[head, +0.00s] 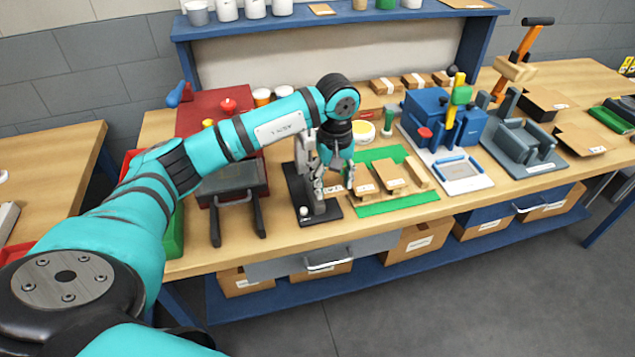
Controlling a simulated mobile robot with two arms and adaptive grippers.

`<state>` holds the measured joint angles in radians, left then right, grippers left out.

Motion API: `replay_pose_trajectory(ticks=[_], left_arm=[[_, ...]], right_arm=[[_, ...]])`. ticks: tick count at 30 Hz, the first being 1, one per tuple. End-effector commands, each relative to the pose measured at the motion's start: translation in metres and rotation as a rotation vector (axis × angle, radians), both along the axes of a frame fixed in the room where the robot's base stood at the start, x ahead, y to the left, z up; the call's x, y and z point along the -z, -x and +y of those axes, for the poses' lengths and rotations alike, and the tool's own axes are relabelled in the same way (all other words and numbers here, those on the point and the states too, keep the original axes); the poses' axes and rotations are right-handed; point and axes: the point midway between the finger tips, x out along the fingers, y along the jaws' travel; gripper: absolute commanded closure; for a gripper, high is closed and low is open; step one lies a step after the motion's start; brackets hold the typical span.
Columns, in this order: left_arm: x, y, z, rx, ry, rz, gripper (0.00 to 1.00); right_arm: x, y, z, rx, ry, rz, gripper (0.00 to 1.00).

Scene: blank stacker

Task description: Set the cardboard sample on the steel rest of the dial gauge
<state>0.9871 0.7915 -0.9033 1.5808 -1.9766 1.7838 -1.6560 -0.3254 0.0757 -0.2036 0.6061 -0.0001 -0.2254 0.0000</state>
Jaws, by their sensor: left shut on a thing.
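The dial gauge (304,185) stands upright on a dark base on the workbench, left of the green mat. Its steel rest is small and partly hidden by my left gripper, so I cannot make it out clearly. My left gripper (335,178) points down just right of the gauge's column. It is shut on the cardboard sample, of which only a small tan edge (334,189) shows below the fingers. I cannot tell whether the sample touches the rest. My right gripper is not in view.
The green mat (400,202) right of the gauge bears several cardboard pieces (389,174). A red press (222,110) with dark rails stands left. A blue device (447,120) and a grey fixture (525,145) stand right. A blue shelf (340,22) runs behind.

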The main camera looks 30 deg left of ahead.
Motion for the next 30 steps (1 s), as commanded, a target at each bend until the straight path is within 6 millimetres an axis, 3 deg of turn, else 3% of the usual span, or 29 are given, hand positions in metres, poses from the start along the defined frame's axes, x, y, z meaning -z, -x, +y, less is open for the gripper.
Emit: replay_pose_trajectory(ticks=[4, 10, 18, 28, 29, 30], left_arm=[[0.001, 0.009, 0.026, 0.000, 0.000, 0.001, 0.58], [0.006, 0.012, 0.035, 0.003, 0.001, 0.002, 0.58], [0.037, 0.012, 0.034, 0.002, 0.001, 0.002, 0.58], [0.043, 0.012, 0.035, 0.002, 0.000, 0.000, 0.58], [0.042, 0.012, 0.035, 0.002, 0.000, 0.000, 0.44], [0.041, 0.012, 0.035, 0.002, 0.000, 0.000, 0.39]], right_arm=[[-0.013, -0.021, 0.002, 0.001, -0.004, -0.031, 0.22], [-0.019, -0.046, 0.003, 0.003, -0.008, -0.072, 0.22], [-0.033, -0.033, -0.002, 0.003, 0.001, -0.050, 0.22], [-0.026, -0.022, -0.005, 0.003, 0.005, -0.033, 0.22], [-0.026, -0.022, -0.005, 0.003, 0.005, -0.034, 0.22], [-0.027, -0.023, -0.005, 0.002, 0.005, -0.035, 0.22]])
